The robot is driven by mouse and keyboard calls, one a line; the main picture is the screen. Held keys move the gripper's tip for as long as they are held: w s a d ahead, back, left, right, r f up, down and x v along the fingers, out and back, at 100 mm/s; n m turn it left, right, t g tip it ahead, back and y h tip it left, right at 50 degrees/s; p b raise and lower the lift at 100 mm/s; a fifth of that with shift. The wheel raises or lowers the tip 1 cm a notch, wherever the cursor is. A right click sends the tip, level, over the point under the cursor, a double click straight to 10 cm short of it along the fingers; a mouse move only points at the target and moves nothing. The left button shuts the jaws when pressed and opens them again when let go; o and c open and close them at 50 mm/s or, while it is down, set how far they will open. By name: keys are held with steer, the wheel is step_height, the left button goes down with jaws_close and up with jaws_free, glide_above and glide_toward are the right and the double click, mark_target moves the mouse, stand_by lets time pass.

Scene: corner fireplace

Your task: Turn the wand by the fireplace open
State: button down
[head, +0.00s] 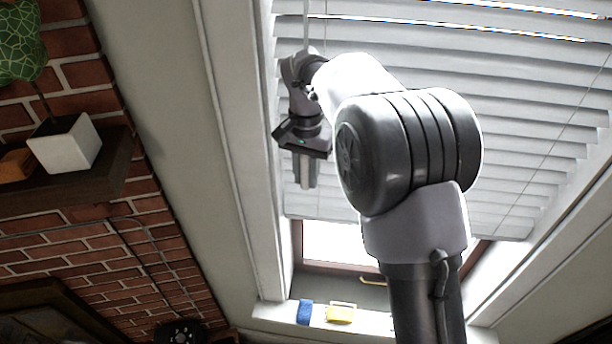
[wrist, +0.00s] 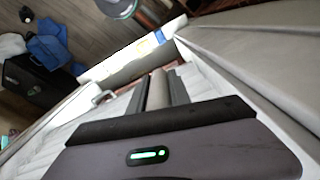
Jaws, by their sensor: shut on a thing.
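The wand (head: 306,28) is a thin pale rod hanging at the left side of the white window blind (head: 450,75). Its upper part shows above my arm in the head view; lower down my wrist hides it. My gripper (head: 305,178) points down in front of the blind's left edge, beside the window frame. In the wrist view, my gripper (wrist: 160,88) is shut on the wand (wrist: 158,90), a pale rod between the two fingers. The blind's slats are tilted, with bright strips of light showing between some upper ones. The blind ends above the sill, leaving bare glass below.
The sill (head: 275,312) holds a blue item (head: 305,312) and a yellow item (head: 341,313). On the left brick wall, a dark shelf (head: 95,178) bears a white cube pot (head: 65,146). The window's left frame (head: 228,130) is close beside my gripper.

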steer(key=m, duration=0.4)
steer(key=shift+b, duration=0.4)
steer(key=shift+m+b, duration=0.3)
steer(key=shift+m, duration=1.3)
steer(key=c, duration=1.2)
jaws_free()
step_height(320, 180, up, 18)
steer(key=p, duration=0.5)
steer(key=shift+f, duration=0.25)
steer(key=shift+f, duration=0.1)
